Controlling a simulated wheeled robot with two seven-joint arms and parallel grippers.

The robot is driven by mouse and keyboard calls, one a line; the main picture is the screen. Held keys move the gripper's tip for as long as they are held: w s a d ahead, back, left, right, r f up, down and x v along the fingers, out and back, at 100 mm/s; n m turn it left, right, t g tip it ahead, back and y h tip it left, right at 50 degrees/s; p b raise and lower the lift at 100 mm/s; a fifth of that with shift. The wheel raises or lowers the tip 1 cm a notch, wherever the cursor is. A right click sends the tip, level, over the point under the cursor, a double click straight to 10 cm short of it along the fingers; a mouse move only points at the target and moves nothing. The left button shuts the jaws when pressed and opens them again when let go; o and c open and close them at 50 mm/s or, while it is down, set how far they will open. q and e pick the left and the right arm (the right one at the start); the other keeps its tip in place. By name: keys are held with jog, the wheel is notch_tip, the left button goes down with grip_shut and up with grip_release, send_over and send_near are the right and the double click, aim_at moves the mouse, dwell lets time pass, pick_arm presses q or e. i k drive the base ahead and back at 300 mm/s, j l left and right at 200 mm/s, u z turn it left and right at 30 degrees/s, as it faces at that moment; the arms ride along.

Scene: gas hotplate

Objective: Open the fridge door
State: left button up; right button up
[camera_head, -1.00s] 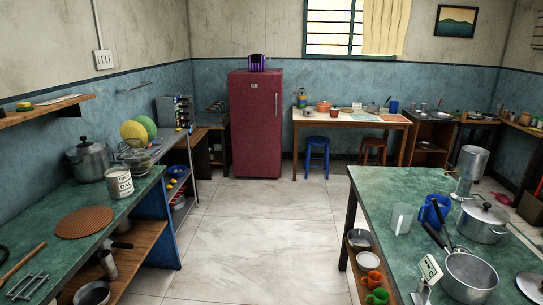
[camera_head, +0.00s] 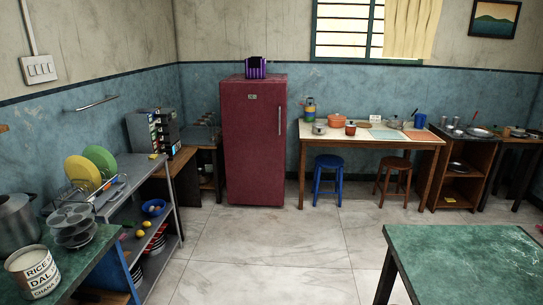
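The fridge (camera_head: 253,145) is a dark red, single-door unit standing against the far blue wall, left of the picture's middle. Its door is shut and faces me. A pale vertical handle (camera_head: 280,115) runs along the upper right side of the door. A purple and black striped item (camera_head: 256,67) sits on top of the fridge. Neither of my grippers is in view. Open floor lies between me and the fridge.
A green counter (camera_head: 470,262) stands at the lower right. A blue stool (camera_head: 331,175) and a long table (camera_head: 372,139) are right of the fridge. The tiled floor (camera_head: 275,255) in the middle is clear.

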aim_at(253, 114)
jog(key=i, duration=1.85)
